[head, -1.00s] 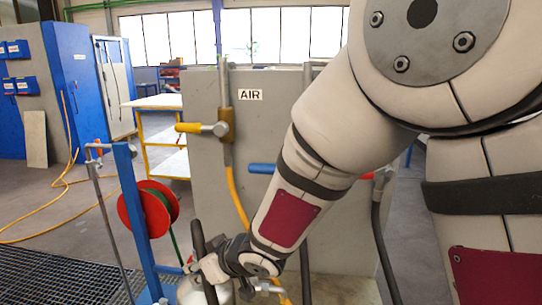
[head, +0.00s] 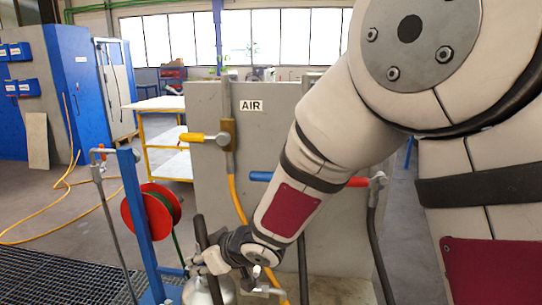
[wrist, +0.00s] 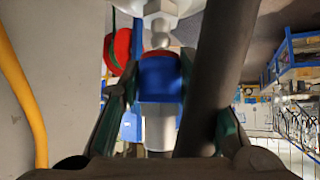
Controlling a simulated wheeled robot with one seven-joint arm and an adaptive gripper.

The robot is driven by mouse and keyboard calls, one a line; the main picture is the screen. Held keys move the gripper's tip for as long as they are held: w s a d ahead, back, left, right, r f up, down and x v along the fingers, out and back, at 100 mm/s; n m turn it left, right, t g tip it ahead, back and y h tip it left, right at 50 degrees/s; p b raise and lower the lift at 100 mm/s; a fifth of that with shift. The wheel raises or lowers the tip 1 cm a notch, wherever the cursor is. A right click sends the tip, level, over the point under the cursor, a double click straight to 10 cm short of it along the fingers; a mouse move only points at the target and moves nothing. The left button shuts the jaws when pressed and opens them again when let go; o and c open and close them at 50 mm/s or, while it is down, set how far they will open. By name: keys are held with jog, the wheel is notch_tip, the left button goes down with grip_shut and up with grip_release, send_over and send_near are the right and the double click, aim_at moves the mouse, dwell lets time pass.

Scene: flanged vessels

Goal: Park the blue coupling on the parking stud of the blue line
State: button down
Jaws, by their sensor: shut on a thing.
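The blue coupling (wrist: 160,78) shows in the wrist view as a blue band between my fingertips, with a pale grey body below it. My gripper (wrist: 157,85) is shut on it. In the head view my gripper (head: 205,264) is low, in front of the grey panel, just above a white rounded vessel (head: 226,288). A pale rounded fitting (wrist: 160,38) lies just beyond the coupling; I cannot tell whether they touch. A dark hose (wrist: 224,60) crosses the wrist view in front of the right finger. I cannot make out the parking stud.
The grey panel (head: 207,110) carries an AIR sign, a yellow handle (head: 192,137), a blue handle (head: 261,176) and a red handle (head: 357,182). A blue post (head: 138,215) with a red reel (head: 133,216) stands left of my gripper. A yellow hose (head: 238,205) hangs close by.

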jog(key=shift+r+p, duration=0.9)
jog(key=shift+r, duration=0.15)
